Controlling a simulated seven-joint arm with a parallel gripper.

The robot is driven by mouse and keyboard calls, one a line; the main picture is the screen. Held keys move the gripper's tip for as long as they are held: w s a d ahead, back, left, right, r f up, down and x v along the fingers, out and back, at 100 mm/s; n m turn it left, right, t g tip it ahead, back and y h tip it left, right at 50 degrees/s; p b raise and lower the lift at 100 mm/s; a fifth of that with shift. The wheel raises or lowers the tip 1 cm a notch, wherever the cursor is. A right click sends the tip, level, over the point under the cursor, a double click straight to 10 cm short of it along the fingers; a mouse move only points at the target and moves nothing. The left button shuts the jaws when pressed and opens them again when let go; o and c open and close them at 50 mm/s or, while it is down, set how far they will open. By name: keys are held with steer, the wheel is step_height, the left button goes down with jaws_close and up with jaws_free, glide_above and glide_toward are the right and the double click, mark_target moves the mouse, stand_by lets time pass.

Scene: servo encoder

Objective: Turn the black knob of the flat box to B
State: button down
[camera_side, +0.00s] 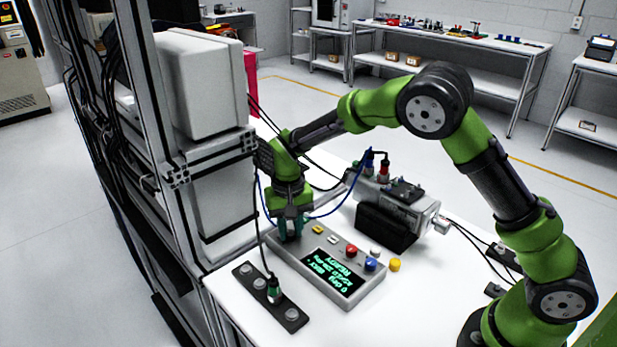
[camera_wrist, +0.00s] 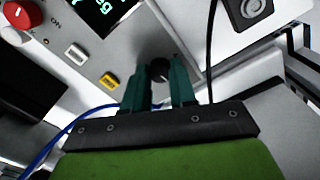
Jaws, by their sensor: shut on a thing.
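The flat grey box (camera_side: 352,297) lies on the white table, with a lit display (camera_side: 327,270) of green text that appears upside down in the side view. Its black knob (camera_wrist: 160,70) shows in the wrist view between my two green fingertips, near one end of the box. My gripper (camera_side: 291,228) points down at that end and is shut on the knob; it also shows in the wrist view (camera_wrist: 159,80). The fingers hide the knob in the side view. I cannot read the knob's marks or tell which letter it points to.
A black strip with round sockets and a cable plug (camera_side: 274,291) lies in front. A motor unit (camera_side: 395,210) stands behind; a rack (camera_side: 205,90) rises at left.

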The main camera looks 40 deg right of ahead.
mark_target(290, 233)
steer(key=shift+r+m, duration=0.1)
steer(key=shift+m, duration=0.4)
steer(key=c, duration=0.9)
jaws_free()
step_height(290, 233, up, 17)
